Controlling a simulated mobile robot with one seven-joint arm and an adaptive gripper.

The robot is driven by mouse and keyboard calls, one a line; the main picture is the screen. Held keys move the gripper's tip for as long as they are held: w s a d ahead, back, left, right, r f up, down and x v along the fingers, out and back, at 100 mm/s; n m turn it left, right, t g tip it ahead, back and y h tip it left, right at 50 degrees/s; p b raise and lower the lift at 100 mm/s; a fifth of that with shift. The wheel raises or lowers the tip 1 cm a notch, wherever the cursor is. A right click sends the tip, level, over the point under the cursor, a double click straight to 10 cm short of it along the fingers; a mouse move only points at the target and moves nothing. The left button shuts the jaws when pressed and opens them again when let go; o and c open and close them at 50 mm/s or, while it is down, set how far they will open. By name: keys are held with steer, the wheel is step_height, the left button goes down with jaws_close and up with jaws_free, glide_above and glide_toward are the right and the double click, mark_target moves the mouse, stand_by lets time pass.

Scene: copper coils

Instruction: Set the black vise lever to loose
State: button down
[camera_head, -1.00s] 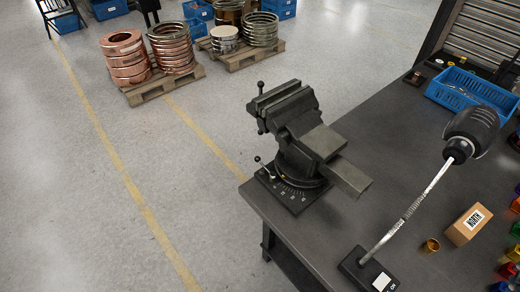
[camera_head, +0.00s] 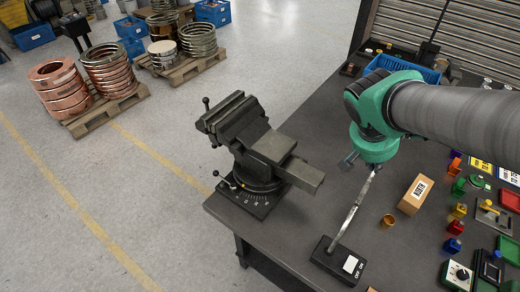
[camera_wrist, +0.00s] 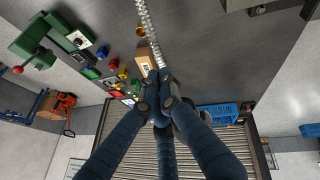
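The dark grey vise (camera_head: 262,150) stands on the near left corner of the workbench in the head view. A small black-knobbed lever (camera_head: 217,174) sticks out to the left at its base, above a dial plate with white marks (camera_head: 256,200). Another handle with a black ball (camera_head: 207,101) is at the jaw end. My gripper (camera_head: 362,166) hangs to the right of the vise, clear of it and of the lever. The wrist view shows its dark blue fingers (camera_wrist: 160,82) with tips close together in the picture; whether they are shut is unclear.
A bendy lamp's metal neck (camera_head: 350,212) rises from its black base (camera_head: 338,262) beside my gripper; its head is hidden. A cardboard box (camera_head: 416,194), a copper cup (camera_head: 388,221) and several coloured controls lie to the right.

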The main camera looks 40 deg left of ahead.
steer(key=s+a+f+h+p, duration=0.15)
steer(key=a+f, duration=0.25)
steer(key=a, duration=0.4)
steer(key=s+a+f+y+b, duration=0.1)
steer(key=s+a+f, duration=0.1)
steer(key=a+f, duration=0.5)
steer(key=s+a+f+m+h, duration=0.1)
steer(key=s+a+f, duration=0.55)
steer(key=a, duration=0.25)
steer(key=s+a+f+m+h, duration=0.1)
steer(key=s+a+f, duration=0.4)
steer(key=s+a, duration=0.3)
steer(key=w+a+t+y+p, duration=0.1)
steer(key=w+a+t+y, duration=0.1)
steer(key=a, duration=0.8)
steer(key=w+a+r+t+y+p, duration=0.1)
steer(key=w+a+y+p, duration=0.1)
steer(key=a, duration=0.8)
steer(key=shift+w+t+y, duration=0.4)
steer(key=shift+w+y, duration=0.4)
steer(key=shift+y, duration=0.35)
steer(key=shift+w+f, duration=0.15)
